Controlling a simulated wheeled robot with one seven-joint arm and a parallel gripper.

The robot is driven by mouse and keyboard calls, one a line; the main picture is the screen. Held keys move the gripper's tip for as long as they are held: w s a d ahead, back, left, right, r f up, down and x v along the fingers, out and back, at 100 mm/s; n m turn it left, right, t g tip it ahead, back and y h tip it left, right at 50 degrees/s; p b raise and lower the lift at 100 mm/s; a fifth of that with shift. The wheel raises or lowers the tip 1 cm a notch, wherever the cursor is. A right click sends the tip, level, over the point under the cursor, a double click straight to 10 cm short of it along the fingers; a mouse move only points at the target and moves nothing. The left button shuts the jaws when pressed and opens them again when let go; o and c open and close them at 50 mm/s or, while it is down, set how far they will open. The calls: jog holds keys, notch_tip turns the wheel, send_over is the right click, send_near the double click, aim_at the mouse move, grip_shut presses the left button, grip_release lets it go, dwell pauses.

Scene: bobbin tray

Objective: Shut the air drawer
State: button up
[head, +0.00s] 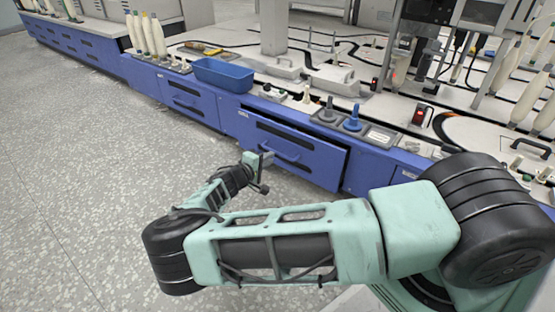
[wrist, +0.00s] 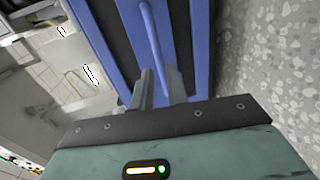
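The blue drawer (head: 315,165) in the middle of the cabinet row stands partly open, with a dark gap along its top edge. I take it for the air drawer; its label is too small to read. A blue bar handle (head: 280,151) is on its front. My gripper (head: 266,163) is in front of the drawer's left part, low and close to the handle. In the wrist view my gripper's two fingers (wrist: 161,88) are apart, pointing at the drawer front, with the handle (wrist: 155,35) beyond them. I cannot tell whether they touch it.
Another blue drawer (head: 192,103) to the left looks shut. A blue tray (head: 222,74) sits on the worktop above, with bobbins (head: 150,35) further left. Blue and grey pegs (head: 353,115) stand above the open drawer. The speckled floor (head: 80,160) at left is clear.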

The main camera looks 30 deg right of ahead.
aim_at(278, 153)
jog(key=b+x, duration=0.2)
jog(key=x, duration=0.4)
jog(key=shift+c, duration=0.4)
grip_shut()
